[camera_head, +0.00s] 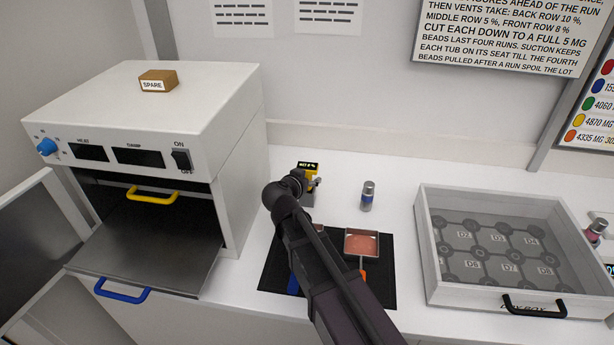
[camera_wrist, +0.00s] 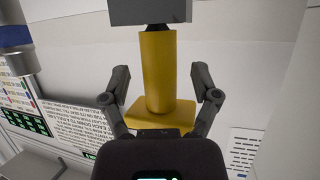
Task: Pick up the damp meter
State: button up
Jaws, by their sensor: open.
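The damp meter (camera_head: 309,168) stands on the white bench behind the black mat, its small dark display reading "WET 0 %" in the head view. In the wrist view its yellow handle (camera_wrist: 158,72) shows large, with a wider yellow part at one end and a grey block at the other. My gripper (camera_head: 304,186) is at the meter; the arm hides some of it. In the wrist view my gripper (camera_wrist: 160,88) is open, with one finger on each side of the yellow handle and visible gaps. The meter's lower part is partly hidden in the head view.
A small jar with a blue band (camera_head: 367,197) stands to the right of the meter. A pan with pink contents (camera_head: 361,243) lies on the black mat (camera_head: 383,290). An open oven (camera_head: 150,130) stands left, a grey-framed tray (camera_head: 430,270) right.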

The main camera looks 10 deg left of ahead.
grip_shut()
jog(key=shift+r, duration=0.1)
dwell(0.4)
notch_tip(320, 180, up, 10)
jog(key=p, duration=1)
jog(key=shift+s, duration=0.1)
dwell(0.7)
